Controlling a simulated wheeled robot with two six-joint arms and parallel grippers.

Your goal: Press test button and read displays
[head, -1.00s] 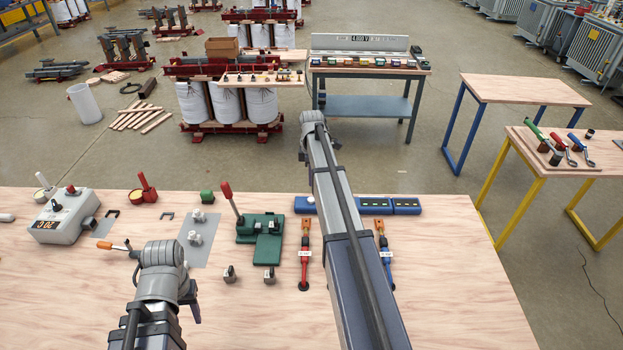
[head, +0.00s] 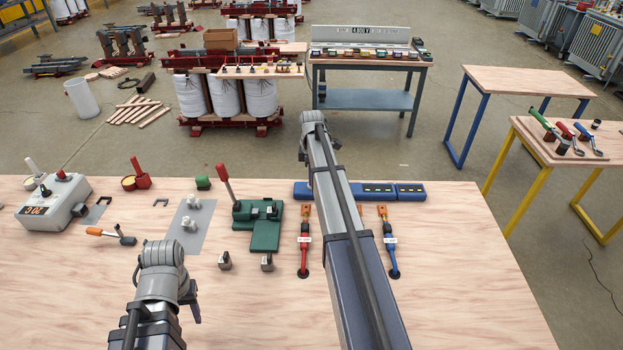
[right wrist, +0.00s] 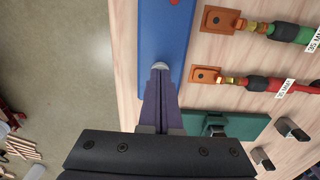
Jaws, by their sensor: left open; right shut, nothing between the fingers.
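The blue tester panel (head: 409,193) lies along the back of the wooden table, with small dark displays (head: 378,188) on its right part; their readings are too small to make out. In the right wrist view the blue panel (right wrist: 160,30) carries a round silver button (right wrist: 160,66). My right gripper (right wrist: 160,72) is shut and empty, its tips at the button; I cannot tell whether it is pressed. In the head view my right arm hides that gripper and part of the panel. My left gripper (head: 193,302) is open and empty above the table's front left, partly hidden by its wrist.
A red-handled lever (head: 224,182) on a green base stands left of my right arm. Red (head: 304,245) and blue (head: 387,245) cables lie on either side of it. A grey meter box (head: 55,202) stands at the left. The table's front right is clear.

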